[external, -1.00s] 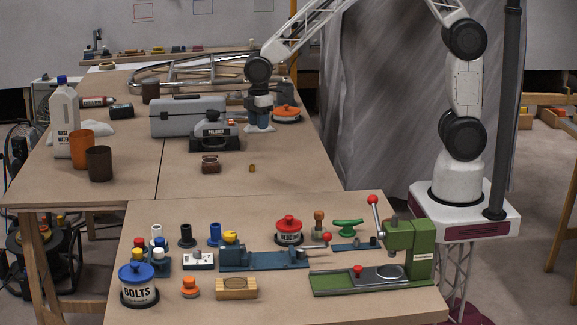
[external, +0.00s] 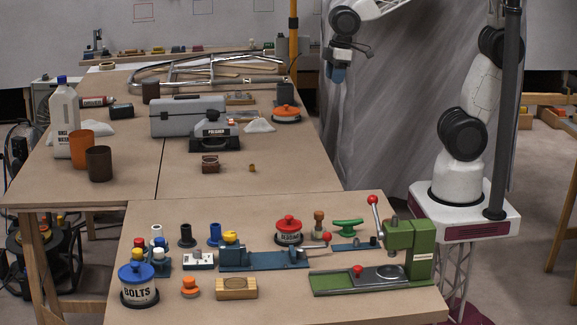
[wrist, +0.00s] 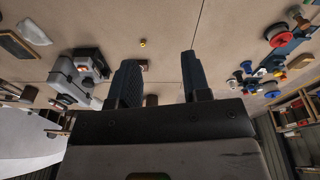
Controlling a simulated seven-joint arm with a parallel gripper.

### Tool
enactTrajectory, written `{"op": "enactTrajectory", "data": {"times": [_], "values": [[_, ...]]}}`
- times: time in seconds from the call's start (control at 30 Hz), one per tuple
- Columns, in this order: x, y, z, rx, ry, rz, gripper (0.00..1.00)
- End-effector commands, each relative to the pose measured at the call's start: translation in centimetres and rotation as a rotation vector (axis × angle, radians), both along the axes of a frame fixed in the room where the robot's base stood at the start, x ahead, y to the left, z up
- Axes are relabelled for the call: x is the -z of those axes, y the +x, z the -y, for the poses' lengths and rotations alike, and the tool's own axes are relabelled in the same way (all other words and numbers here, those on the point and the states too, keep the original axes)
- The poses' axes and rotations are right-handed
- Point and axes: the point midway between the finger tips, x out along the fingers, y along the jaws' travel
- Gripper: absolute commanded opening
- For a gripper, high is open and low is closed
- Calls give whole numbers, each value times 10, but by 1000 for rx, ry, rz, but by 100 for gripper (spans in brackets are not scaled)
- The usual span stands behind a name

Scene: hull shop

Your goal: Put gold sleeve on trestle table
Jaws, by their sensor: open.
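The gold sleeve (external: 252,168) is a tiny yellow-gold piece standing alone on the far wooden tabletop (external: 205,190), right of a small brown block. It also shows in the wrist view (wrist: 142,43), ahead of the fingers. My gripper (external: 337,75) is raised high beyond the table's right edge, against the grey curtain, well away from the sleeve. In the wrist view the two dark fingers (wrist: 160,78) are apart with nothing between them. A second wooden tabletop (external: 290,300) lies nearer the camera. I cannot tell which of the two is the trestle table.
The near table is crowded with a bolts tin (external: 138,285), a blue vise (external: 262,258), a green press (external: 405,250) and several knobs. The far table holds a grey toolbox (external: 187,117), a polisher (external: 215,137), cups and a bottle (external: 65,125). Bare wood surrounds the sleeve.

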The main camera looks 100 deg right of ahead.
Motion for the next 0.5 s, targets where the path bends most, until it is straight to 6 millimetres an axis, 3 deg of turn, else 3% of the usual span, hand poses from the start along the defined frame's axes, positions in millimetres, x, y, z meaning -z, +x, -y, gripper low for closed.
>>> {"op": "enactTrajectory", "data": {"times": [0.3,0.5], "values": [[-17,-86,-13,107,20,50,44],[-17,-128,-18,164,33,72,44]]}}
